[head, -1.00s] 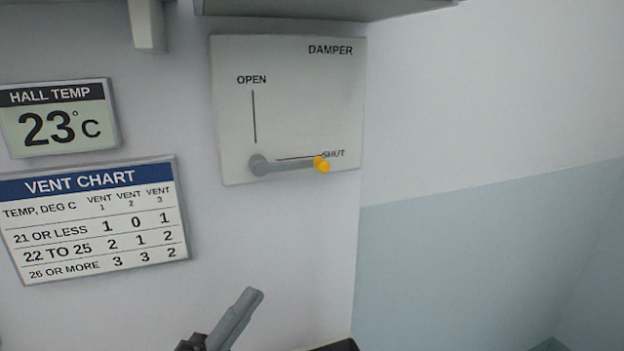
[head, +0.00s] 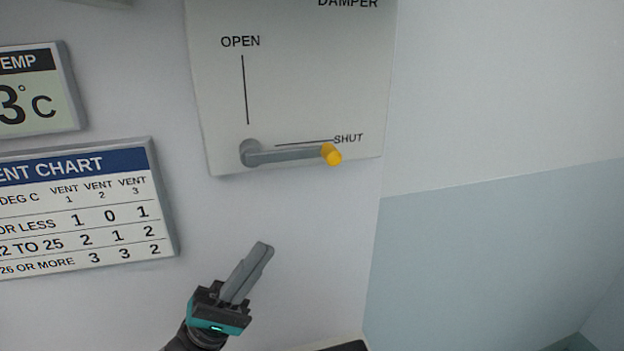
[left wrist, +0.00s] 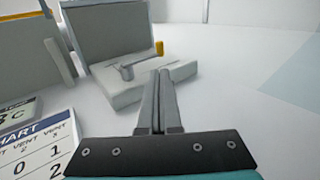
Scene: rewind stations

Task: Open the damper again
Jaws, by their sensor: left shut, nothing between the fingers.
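The damper panel (head: 300,80) is a pale plate on the wall, marked OPEN at the upper left and SHUT at the lower right. Its grey lever (head: 290,155) lies nearly level, pointing right along the SHUT line. A yellow knob (head: 332,154) sits at the lever's end. My left gripper (head: 263,248) is shut and empty, below the panel and apart from the lever. In the left wrist view the shut fingers (left wrist: 162,75) point towards the panel (left wrist: 130,92), with the yellow knob (left wrist: 159,48) beyond their tips. My right gripper is not in view.
A vent chart (head: 90,205) hangs on the wall left of my left gripper. A hall temperature display (head: 40,92), partly cut off, is above it. A dark-topped object (head: 345,346) shows at the bottom edge. The wall right of the panel is bare.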

